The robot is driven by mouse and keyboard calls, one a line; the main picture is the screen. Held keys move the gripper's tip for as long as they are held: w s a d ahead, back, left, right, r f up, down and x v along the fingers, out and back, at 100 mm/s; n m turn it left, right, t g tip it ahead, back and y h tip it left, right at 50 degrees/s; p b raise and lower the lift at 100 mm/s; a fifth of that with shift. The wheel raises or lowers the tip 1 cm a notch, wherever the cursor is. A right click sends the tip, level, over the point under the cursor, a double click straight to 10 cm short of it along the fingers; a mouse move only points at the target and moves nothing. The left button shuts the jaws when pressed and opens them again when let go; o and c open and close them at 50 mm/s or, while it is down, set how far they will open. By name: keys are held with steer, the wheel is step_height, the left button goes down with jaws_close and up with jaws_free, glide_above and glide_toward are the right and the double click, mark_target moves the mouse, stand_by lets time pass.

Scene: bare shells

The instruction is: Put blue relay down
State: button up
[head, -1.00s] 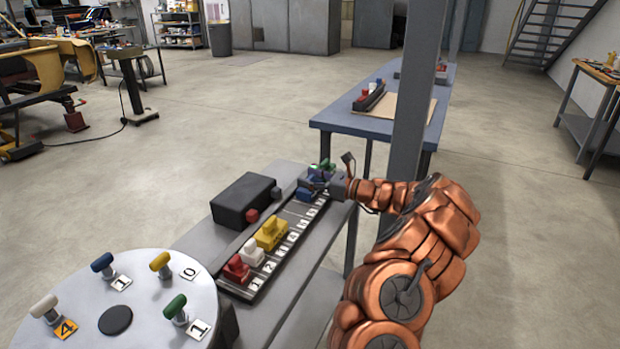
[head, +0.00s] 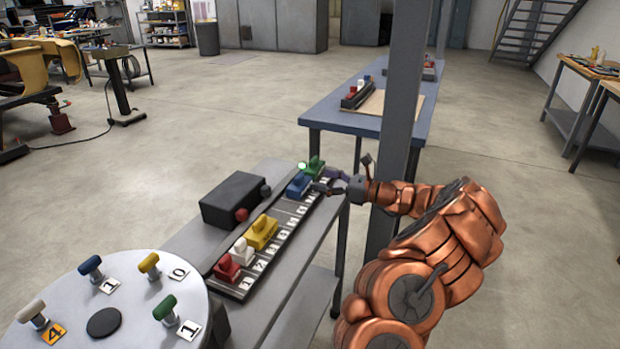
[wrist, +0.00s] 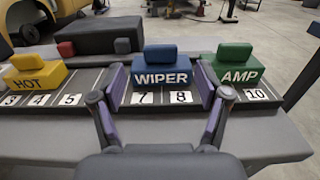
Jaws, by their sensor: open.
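The blue relay (head: 299,184), labelled WIPER, sits upright in the numbered rail (head: 284,229), beside the green relay (head: 315,166). In the wrist view the blue relay (wrist: 161,72) stands behind the number cards 7 and 8, with the green AMP relay (wrist: 233,66) to its right and the yellow HOT relay (wrist: 36,72) to its left. My gripper (head: 322,187) is open in front of the blue relay. In the wrist view its two fingers (wrist: 162,100) stand apart to either side of the relay's front, and the relay's top block is free between them.
The yellow (head: 262,233), white (head: 243,251) and red (head: 227,269) relays stand at the rail's near end. A black box (head: 233,200) lies behind the rail. A round table (head: 105,285) with coloured knobs is at front left. A grey post (head: 405,120) rises beside my arm.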

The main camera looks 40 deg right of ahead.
steer(key=shift+v, duration=1.8)
